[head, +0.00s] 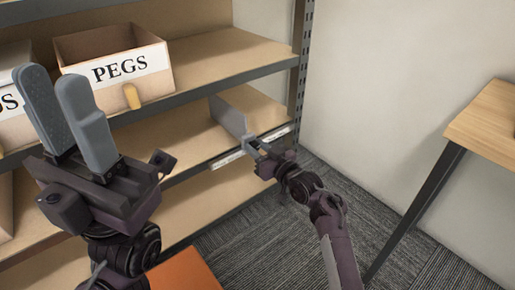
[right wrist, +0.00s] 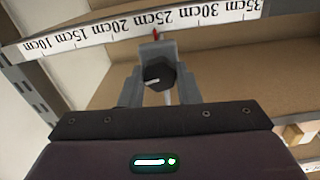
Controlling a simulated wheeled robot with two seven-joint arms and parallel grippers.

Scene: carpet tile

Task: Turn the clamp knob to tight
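The clamp knob (right wrist: 157,74) is dark and many-sided, with a white pointer line directed to the left in the right wrist view. It sits on a grey clamp (right wrist: 157,50) at the shelf edge; a red pointer stands above it near the 25cm mark. My right gripper (right wrist: 158,82) has one finger on each side of the knob and appears shut on it. In the head view, my right gripper (head: 258,149) is at the lower shelf's front edge beside a grey upright divider (head: 229,116); the knob is hidden there. My left gripper (head: 58,90) is raised, open and empty.
A ruler strip (right wrist: 90,40) runs along the shelf edge (head: 200,175). A PEGS box (head: 118,70) stands on the upper shelf. A shelf post (head: 300,70) is behind my right gripper. A wooden table (head: 490,120) is at right, with carpet floor between.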

